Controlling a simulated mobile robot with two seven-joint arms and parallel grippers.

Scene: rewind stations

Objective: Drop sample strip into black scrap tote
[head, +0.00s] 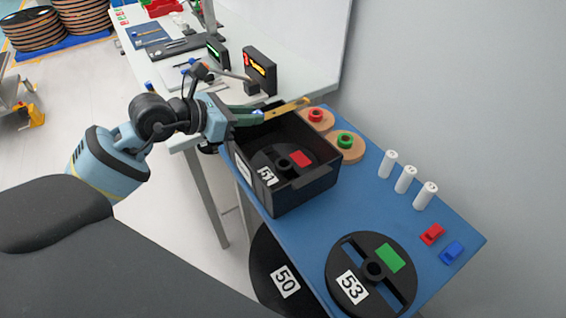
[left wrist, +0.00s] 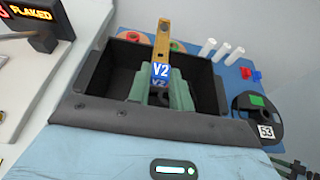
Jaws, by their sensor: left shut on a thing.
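The black scrap tote (head: 305,190) stands open on the blue table, with a black reel marked 51 (head: 268,160) inside it. My left gripper (head: 258,115) is shut on the sample strip (head: 288,108), a narrow yellow-brown strip that points to the right over the far part of the tote. In the left wrist view the strip (left wrist: 163,42) rises from between my green fingers (left wrist: 160,88), with a blue V2 label near its held end. The tote (left wrist: 208,88) lies around and behind the fingers there. My right gripper is not in view.
Cores with red (head: 316,115) and green (head: 345,141) centres lie behind the tote. White cylinders (head: 406,180), red (head: 432,234) and blue (head: 452,251) pieces and reel 53 (head: 352,288) lie right. A display (head: 260,70) stands on the white bench.

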